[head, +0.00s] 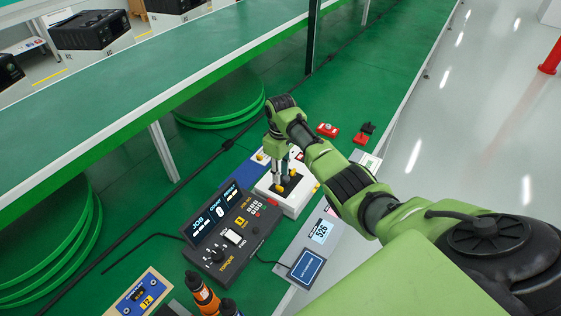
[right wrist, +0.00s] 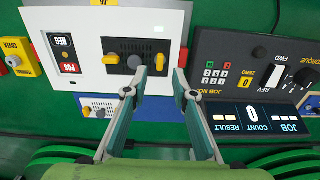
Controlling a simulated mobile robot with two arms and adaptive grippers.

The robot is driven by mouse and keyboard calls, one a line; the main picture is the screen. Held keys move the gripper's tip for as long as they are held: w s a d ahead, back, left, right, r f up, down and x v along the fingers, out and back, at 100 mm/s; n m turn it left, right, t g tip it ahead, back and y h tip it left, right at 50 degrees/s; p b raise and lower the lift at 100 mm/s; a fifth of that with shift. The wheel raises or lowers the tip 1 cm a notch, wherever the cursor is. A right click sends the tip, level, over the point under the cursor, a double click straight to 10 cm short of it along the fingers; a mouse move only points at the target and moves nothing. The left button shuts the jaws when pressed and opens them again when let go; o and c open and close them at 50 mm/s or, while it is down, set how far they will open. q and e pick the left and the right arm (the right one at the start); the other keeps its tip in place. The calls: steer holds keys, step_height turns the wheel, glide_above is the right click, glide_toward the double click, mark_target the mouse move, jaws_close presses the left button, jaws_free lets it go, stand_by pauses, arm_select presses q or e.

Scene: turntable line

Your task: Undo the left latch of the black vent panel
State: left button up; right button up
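The black vent panel (right wrist: 136,63) is set in the face of a white unit (right wrist: 92,48). Small vent holes show in its middle, with one yellow latch (right wrist: 112,60) at the left of the picture and another yellow latch (right wrist: 160,62) at the right. The right wrist view looks upside down, as the console lettering is inverted. My right gripper (right wrist: 159,72) is open, its fingertips on either side of the right-hand latch in that view; I cannot tell whether they touch it. In the head view the right gripper (head: 283,178) hangs over the white unit (head: 291,204). My left gripper is out of view.
A dark torque console (head: 232,232) stands close beside the white unit. A blue-framed panel (right wrist: 102,108) lies on its other side. Red parts (head: 327,130), a scale (head: 320,232) and orange-black tools (head: 204,296) are nearby. A raised green conveyor (head: 180,85) runs behind.

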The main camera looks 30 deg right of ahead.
mark_target(281, 187)
step_height(281, 187, up, 6)
steer(key=shift+f, duration=0.2)
stand_by(0.5)
